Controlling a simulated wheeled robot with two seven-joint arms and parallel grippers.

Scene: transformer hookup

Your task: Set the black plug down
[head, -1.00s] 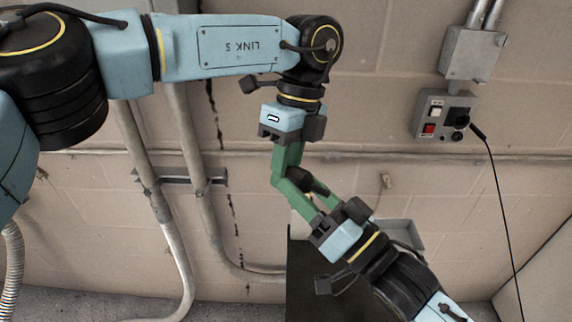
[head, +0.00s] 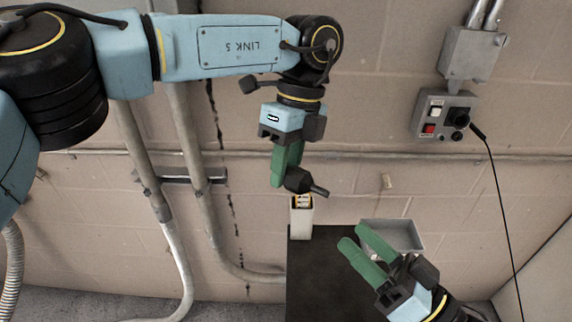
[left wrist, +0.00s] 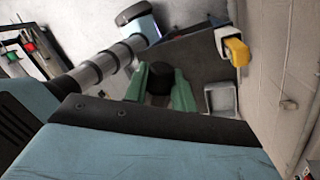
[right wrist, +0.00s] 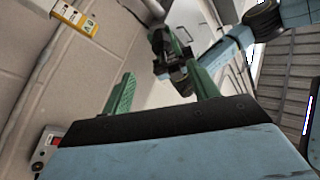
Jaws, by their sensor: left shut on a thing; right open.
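The black plug (head: 298,181) is held in my left gripper (head: 287,172), which is shut on it above the left part of the dark table. The plug's thin end points right and slightly down. In the left wrist view the plug (left wrist: 160,84) shows as a dark shape between the green fingers. In the right wrist view the left gripper and dark plug (right wrist: 172,62) appear beyond my fingers. My right gripper (head: 352,242) is open and empty, lower right of the plug, over the table.
The dark table (head: 325,275) has bare top in the middle. A grey tray (head: 405,236) is at its back right. A white box with a yellow top (head: 301,219) stands at its back left. A grey control box (head: 443,115) with a cable hangs on the wall.

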